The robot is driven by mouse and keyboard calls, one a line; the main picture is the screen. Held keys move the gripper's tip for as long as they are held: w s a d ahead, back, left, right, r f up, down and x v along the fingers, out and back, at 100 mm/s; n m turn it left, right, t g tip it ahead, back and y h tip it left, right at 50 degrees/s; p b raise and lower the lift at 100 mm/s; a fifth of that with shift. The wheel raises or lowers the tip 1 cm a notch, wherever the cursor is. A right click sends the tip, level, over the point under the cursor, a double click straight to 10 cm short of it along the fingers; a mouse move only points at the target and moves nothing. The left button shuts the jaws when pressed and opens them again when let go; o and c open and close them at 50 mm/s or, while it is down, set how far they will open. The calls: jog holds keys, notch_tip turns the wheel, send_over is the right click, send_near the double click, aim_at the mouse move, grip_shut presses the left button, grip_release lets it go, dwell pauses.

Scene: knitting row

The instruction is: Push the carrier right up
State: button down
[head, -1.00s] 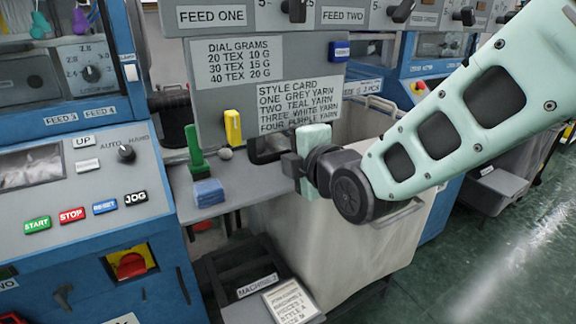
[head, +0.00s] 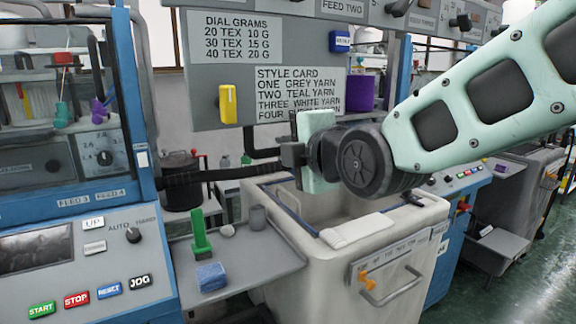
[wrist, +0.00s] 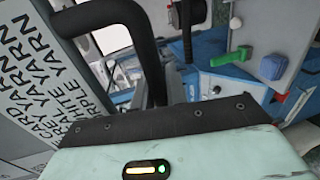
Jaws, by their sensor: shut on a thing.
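The carrier appears to be the grey hanging panel (head: 300,52) with the dial and style cards and a yellow clip. It hangs well above the small grey shelf (head: 265,258). A black bent handle (head: 262,142) joins its lower edge. My gripper (head: 288,158) is at this handle, just under the style card. In the wrist view the black handle (wrist: 115,25) runs down to the jaws, and the jaws are shut on it. The fingertips are partly hidden by my own wrist.
A cream bin (head: 325,290) is below my gripper. The blue machine (head: 150,295) stands at the left. A purple cylinder (head: 360,92) shows behind the panel's right edge.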

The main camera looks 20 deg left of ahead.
jog(key=shift+r+p, duration=0.8)
jog(key=shift+r, duration=1.85)
jog(key=shift+w+r, duration=0.1)
jog(key=c, duration=1.5)
grip_release()
jog(key=shift+o, duration=0.5)
jog(key=shift+f, duration=0.25)
jog(key=shift+d, duration=0.1)
jog(key=b+v, duration=0.3)
jog(key=v, duration=1.4)
jog(key=shift+s, duration=0.3)
jog(key=shift+r, duration=0.1)
